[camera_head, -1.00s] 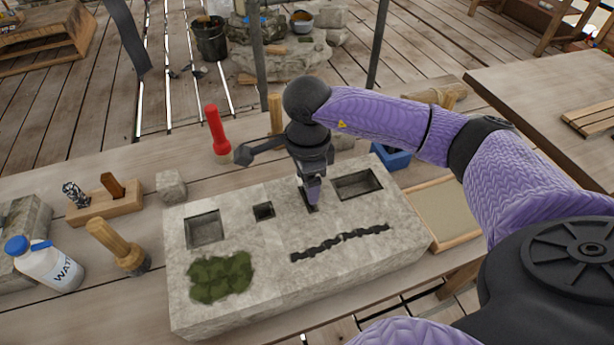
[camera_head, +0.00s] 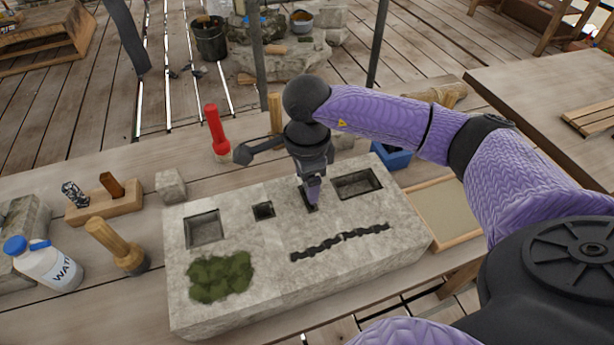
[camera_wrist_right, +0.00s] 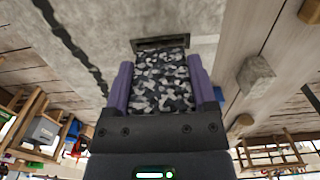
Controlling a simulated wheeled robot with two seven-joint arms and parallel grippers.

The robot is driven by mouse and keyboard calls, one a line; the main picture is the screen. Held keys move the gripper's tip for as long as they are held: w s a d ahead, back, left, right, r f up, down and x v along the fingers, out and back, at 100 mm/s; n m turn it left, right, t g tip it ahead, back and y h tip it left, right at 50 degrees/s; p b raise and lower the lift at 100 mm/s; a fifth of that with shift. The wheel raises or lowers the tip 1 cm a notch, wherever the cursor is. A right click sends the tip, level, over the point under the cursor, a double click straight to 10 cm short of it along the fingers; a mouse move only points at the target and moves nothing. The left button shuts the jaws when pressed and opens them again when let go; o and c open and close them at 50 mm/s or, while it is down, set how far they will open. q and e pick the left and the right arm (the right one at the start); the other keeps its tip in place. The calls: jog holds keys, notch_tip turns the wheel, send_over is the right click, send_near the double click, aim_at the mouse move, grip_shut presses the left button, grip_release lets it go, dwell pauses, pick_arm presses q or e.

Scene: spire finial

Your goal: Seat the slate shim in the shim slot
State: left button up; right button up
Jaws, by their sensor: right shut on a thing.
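My right gripper (camera_head: 312,188) points down at the stone block (camera_head: 270,290), over a narrow dark slot (camera_head: 309,206). In the right wrist view, its two purple fingers (camera_wrist_right: 160,88) are shut on a flat shim (camera_wrist_right: 162,82) with a black, grey and white speckled pattern. The shim's far end is at the slot, whose dark opening (camera_wrist_right: 160,42) shows just past it. I cannot tell whether the end has entered the slot. In the head view the fingers hide most of the shim. My left gripper is not in view.
The block also has a large square recess (camera_head: 205,229), a small square hole (camera_head: 263,210), a rectangular recess (camera_head: 357,183), a jagged crack and moss (camera_head: 221,277).

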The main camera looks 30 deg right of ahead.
jog(key=shift+f+b, duration=1.45)
jog(key=shift+f, duration=0.2)
jog(key=o, duration=1.3)
notch_tip(320, 180, up, 10)
jog(key=shift+r+p, duration=0.1)
jog(key=shift+p, duration=1.05)
